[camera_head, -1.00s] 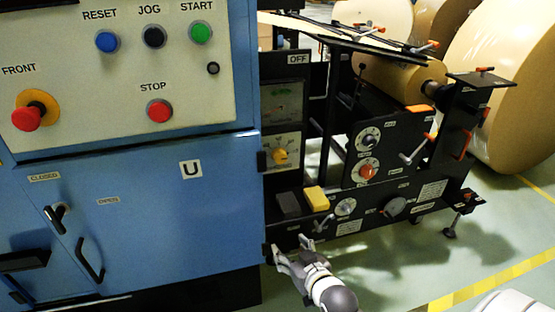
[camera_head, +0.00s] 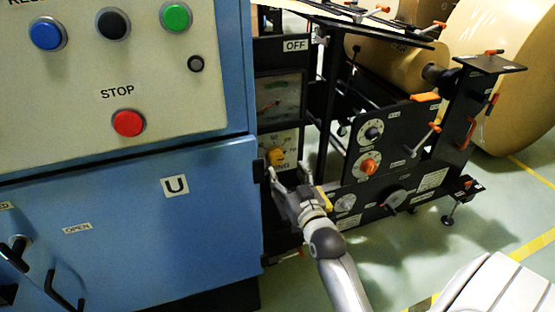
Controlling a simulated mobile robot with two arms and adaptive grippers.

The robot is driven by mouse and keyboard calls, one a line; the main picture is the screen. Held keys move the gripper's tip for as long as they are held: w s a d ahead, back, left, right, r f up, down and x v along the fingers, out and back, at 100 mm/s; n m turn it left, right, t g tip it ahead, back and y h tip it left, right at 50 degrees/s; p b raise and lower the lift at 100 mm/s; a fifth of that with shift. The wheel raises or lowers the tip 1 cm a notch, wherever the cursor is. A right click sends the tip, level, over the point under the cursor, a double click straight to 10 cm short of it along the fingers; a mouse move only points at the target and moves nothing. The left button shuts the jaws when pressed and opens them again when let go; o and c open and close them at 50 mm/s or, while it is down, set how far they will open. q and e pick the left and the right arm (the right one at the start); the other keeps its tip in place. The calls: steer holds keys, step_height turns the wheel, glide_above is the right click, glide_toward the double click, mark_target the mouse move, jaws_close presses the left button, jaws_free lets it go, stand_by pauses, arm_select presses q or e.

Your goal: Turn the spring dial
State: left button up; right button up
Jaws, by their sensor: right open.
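The dial with a yellow-orange knob (camera_head: 276,157) sits on a white scale plate on the black panel right of the blue cabinet. Only the letters "NG" of its label can be read, so I cannot confirm that it is the spring dial. My right gripper (camera_head: 290,172) is open and empty, just below and in front of this dial. Its fingers point up, one near the plate's lower left and one to its right. I cannot tell whether they touch anything. My left gripper is not in view.
The blue cabinet (camera_head: 130,220) stands close on the left, with a red STOP button (camera_head: 128,123) above. A gauge (camera_head: 279,97) is above the dial. Large kraft rolls (camera_head: 505,75) stand behind.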

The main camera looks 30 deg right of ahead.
mark_target(278, 159)
steer(key=b+x, duration=0.1)
steer(key=x, duration=0.4)
steer(key=shift+w+d+f, duration=0.1)
steer(key=shift+w, duration=0.3)
steer(key=shift+x, duration=0.9)
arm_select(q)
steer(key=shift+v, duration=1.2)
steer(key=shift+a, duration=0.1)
arm_select(e)
steer(key=shift+c, duration=0.4)
steer(key=c, duration=0.9)
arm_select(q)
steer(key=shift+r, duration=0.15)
